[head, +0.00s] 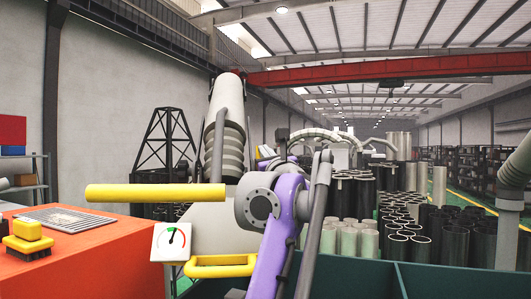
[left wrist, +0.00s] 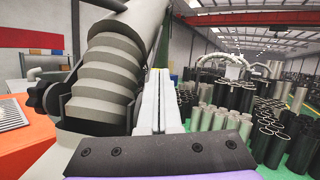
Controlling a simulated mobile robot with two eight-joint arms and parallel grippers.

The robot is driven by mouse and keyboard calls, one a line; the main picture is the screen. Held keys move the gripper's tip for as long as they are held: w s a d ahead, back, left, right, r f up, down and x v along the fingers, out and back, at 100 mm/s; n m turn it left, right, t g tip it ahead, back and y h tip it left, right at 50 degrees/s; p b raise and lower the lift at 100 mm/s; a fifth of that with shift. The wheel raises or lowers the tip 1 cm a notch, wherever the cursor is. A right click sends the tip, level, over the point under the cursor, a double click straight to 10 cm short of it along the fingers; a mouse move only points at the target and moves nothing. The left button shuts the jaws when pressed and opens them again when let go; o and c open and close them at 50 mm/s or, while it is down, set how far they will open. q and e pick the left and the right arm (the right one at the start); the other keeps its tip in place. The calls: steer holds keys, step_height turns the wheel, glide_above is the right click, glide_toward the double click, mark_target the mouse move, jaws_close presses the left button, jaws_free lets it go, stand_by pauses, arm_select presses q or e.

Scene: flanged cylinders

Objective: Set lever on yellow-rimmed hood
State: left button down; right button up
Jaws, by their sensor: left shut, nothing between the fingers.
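A grey hood (head: 212,222) with a yellow looped rim (head: 222,268) at its lower edge hangs below a ribbed grey duct (head: 225,140) in the head view. The duct fills the left of the left wrist view (left wrist: 100,80). A dark bracket with a rounded knob (left wrist: 38,98) sits beside the duct there; I cannot tell whether it is the lever. My left gripper (left wrist: 158,100) is shut and empty, its pale fingers together just right of the duct. In the head view it is small and partly hidden (head: 263,152) behind my purple arm. My right gripper is not in view.
A yellow bar (head: 155,193) crosses in front of the hood. A gauge (head: 171,242) stands below it. Several upright cylinders (head: 400,220) crowd the right. A dark lattice tower (head: 165,150) stands behind.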

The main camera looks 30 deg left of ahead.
arm_select(q)
steer(key=b+v, duration=0.3)
steer(key=v, duration=0.7)
steer(key=shift+s+d, duration=0.2)
steer(key=shift+d, duration=0.15)
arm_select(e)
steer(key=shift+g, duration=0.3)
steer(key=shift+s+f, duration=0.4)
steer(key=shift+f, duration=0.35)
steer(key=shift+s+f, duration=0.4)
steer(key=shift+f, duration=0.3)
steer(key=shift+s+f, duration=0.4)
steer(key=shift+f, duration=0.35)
